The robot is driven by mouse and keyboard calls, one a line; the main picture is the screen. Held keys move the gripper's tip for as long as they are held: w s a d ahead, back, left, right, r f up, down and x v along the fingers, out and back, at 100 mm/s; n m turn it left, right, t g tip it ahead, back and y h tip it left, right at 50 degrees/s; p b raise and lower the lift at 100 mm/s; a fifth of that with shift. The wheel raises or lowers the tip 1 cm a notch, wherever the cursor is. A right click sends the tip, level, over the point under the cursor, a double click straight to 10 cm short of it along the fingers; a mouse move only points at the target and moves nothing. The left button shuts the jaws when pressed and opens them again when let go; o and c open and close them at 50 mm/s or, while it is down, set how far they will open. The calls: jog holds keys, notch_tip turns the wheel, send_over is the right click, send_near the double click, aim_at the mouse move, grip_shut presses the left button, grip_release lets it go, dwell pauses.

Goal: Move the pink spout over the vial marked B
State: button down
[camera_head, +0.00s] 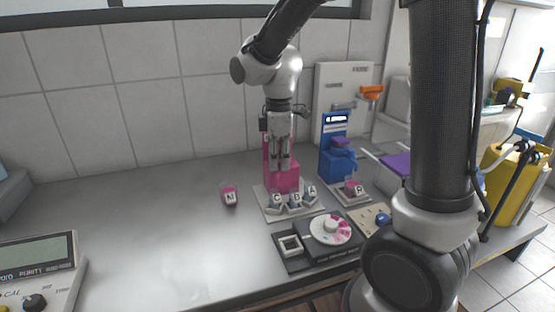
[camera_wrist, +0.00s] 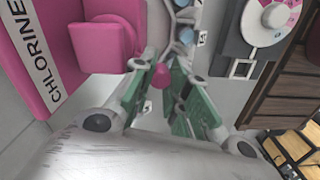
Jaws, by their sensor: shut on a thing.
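The pink dispenser (camera_head: 284,177) stands on the bench; its side reads CHLORINE in the wrist view (camera_wrist: 60,60). My gripper (camera_head: 281,164) is in front of it, pointing down. In the wrist view, my gripper (camera_wrist: 162,88) is shut on the pink spout (camera_wrist: 161,75), whose rounded pink end shows between the green-padded fingers. Small vials with white tags stand on a pale base below: C (camera_head: 276,198), B (camera_head: 295,199) and A (camera_head: 311,191). The spout is hidden by my gripper in the head view. I cannot tell which vial it is over.
A vial tagged N (camera_head: 230,196) stands alone to the left. A blue dispenser (camera_head: 336,145) with a vial tagged P (camera_head: 355,188) is to the right. A dark panel with a round dial (camera_head: 330,228) lies in front.

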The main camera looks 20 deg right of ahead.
jog(key=shift+s+d+n, duration=0.2)
jog(key=shift+d+n, duration=0.55)
jog(key=shift+n, duration=0.65)
jog(key=shift+s+d+n, duration=0.15)
jog(key=shift+d+n, duration=0.55)
jog(key=shift+n, duration=0.7)
jog(key=c, duration=1.6)
grip_release()
jog(key=shift+r, duration=0.15)
notch_tip(320, 180, up, 12)
jog(key=shift+f, duration=0.1)
